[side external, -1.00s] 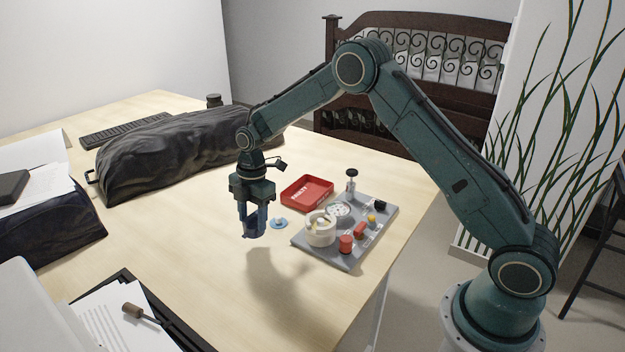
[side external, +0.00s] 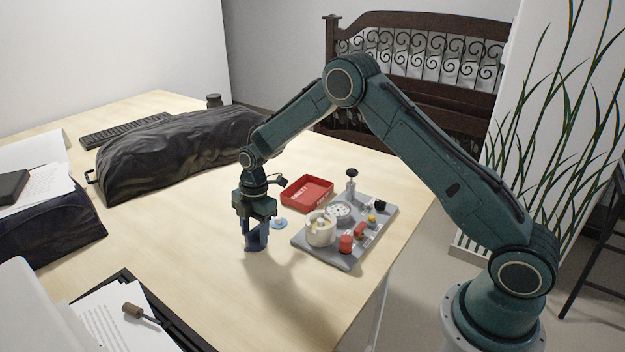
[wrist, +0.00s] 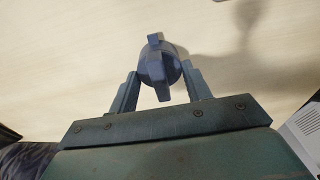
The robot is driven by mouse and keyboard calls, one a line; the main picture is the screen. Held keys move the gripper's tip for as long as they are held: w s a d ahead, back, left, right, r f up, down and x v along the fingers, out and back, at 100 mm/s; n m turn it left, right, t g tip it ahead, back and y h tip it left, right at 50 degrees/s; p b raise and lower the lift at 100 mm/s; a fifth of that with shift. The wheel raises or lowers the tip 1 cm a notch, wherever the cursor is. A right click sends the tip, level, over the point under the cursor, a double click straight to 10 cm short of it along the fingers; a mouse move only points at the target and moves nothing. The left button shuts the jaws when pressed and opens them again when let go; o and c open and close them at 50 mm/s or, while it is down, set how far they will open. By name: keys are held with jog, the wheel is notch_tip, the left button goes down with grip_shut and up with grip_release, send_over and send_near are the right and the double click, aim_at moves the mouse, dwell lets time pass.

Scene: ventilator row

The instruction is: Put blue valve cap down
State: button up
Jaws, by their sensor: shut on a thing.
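The blue valve cap (wrist: 157,68) is round with a raised bar across its top, and sits between my two fingers in the wrist view. My gripper (side external: 256,240) is shut on it, pointing straight down over the bare wood left of the grey tray. In the side view the cap (side external: 255,243) is mostly hidden between the fingers. It is low, at or just above the table; I cannot tell whether it touches.
Close behind my gripper lies a small light-blue disc (side external: 279,223). A red bin (side external: 307,193) stands behind. The table in front is clear.

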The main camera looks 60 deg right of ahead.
aim_at(258, 226)
jog(key=o, duration=0.9)
jog(key=r, duration=0.4)
jog(key=d+r, duration=0.1)
jog(key=r, duration=0.7)
jog(key=shift+d+r, duration=0.25)
jog(key=shift+r, duration=0.1)
